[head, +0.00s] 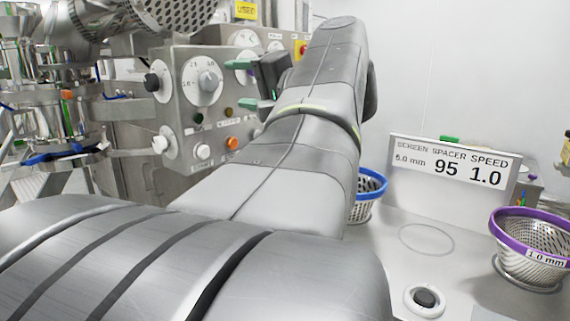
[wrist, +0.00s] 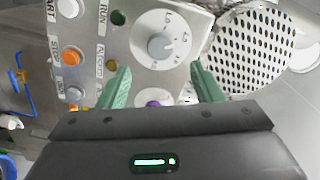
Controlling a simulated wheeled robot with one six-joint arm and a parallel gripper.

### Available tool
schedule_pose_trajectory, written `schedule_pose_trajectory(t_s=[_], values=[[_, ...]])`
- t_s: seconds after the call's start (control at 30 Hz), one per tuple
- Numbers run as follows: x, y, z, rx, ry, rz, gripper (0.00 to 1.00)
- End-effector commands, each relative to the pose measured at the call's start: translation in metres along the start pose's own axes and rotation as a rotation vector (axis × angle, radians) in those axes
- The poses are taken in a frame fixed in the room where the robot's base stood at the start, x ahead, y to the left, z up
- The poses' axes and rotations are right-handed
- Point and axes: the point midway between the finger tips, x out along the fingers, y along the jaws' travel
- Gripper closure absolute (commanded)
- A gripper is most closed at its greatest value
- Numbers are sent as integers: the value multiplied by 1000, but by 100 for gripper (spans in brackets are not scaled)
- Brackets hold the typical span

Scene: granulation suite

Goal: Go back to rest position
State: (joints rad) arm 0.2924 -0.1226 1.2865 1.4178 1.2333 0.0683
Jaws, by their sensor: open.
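My gripper (head: 250,84) is in front of the steel control panel (head: 187,80) in the head view, with its green fingertips towards the panel. In the wrist view my gripper (wrist: 158,88) has its two green fingers wide apart with nothing between them. A dial with a grey knob (wrist: 162,45) shows just beyond the fingers; I cannot tell whether they touch the panel. My arm covers the middle of the head view and hides part of the counter.
A sign reading 95 and 1.0 (head: 452,163) stands on the counter (head: 385,262). A blue-rimmed basket (head: 369,186) is partly hidden by my arm. A purple-rimmed basket (head: 530,240) stands at right. A perforated metal part (wrist: 252,48) is beside the panel.

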Motion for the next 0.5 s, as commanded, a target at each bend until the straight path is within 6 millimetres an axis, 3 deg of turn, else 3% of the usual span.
schedule_pose_trajectory(t_s=[0.5], values=[[64, 0, 1, 0, -4, -1, 41]])
